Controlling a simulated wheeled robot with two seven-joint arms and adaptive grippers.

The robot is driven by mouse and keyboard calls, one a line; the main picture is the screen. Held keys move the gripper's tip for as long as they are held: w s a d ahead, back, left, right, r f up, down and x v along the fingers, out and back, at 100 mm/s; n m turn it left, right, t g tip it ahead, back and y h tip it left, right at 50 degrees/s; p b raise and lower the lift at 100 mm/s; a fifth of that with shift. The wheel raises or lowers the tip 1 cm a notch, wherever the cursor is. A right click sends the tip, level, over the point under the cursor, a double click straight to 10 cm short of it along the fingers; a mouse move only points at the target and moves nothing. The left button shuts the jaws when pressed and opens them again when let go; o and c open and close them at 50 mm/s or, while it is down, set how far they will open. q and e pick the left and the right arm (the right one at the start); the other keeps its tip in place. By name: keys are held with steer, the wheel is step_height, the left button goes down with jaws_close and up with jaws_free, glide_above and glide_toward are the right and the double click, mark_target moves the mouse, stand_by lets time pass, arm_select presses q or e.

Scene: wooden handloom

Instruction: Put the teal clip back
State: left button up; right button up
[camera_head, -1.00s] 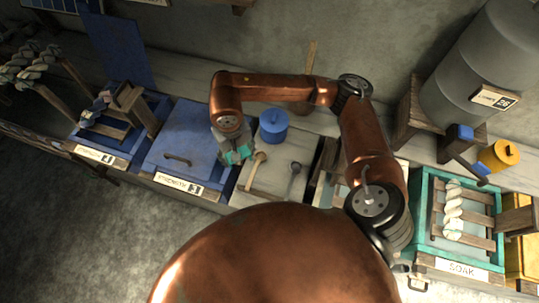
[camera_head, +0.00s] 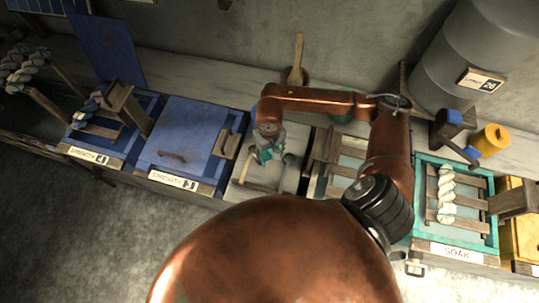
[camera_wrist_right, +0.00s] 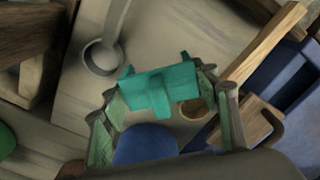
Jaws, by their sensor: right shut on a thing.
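The teal clip (camera_wrist_right: 158,90) is held between the fingertips of my right gripper (camera_wrist_right: 160,104) in the right wrist view. In the head view my right gripper (camera_head: 268,153) hangs over the pale grey worktop between the blue lidded vat and the slatted rack, with teal showing at its tip. The clip appears raised above the worktop, but the exact gap is hard to tell. My left gripper is not in view.
The blue lidded vat (camera_head: 190,135) stands left of my right gripper. The teal soak tray (camera_head: 422,232) with a skein (camera_head: 446,195) is at the right.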

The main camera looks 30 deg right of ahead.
steer(key=shift+f, duration=0.85)
steer(key=o, duration=1.1)
